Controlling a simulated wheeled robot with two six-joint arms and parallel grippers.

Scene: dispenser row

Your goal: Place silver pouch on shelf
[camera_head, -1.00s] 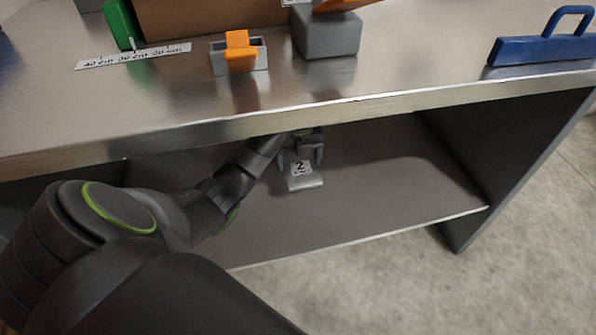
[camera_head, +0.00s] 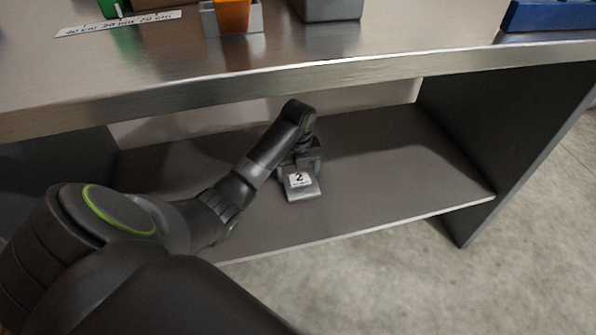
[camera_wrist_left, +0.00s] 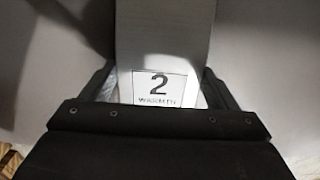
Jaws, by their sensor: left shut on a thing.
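The silver pouch (camera_head: 303,191) with a white label reading "2" is under the tabletop, at the lower shelf (camera_head: 385,185). My left gripper (camera_head: 299,172) is shut on the pouch from above and behind. In the left wrist view the pouch (camera_wrist_left: 165,35) lies between the two fingers (camera_wrist_left: 160,95), its label reading "2 WARMTH". The pouch's lower edge appears at or just above the shelf surface; I cannot tell whether it touches. My right gripper is not in view.
The metal tabletop (camera_head: 330,75) overhangs the shelf. On it stand a grey holder with an orange part (camera_head: 233,17), a grey block (camera_head: 330,8), a blue object (camera_head: 548,15) and a label strip (camera_head: 118,22). A dark side panel (camera_head: 505,140) closes the right end. The shelf is bare right of the pouch.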

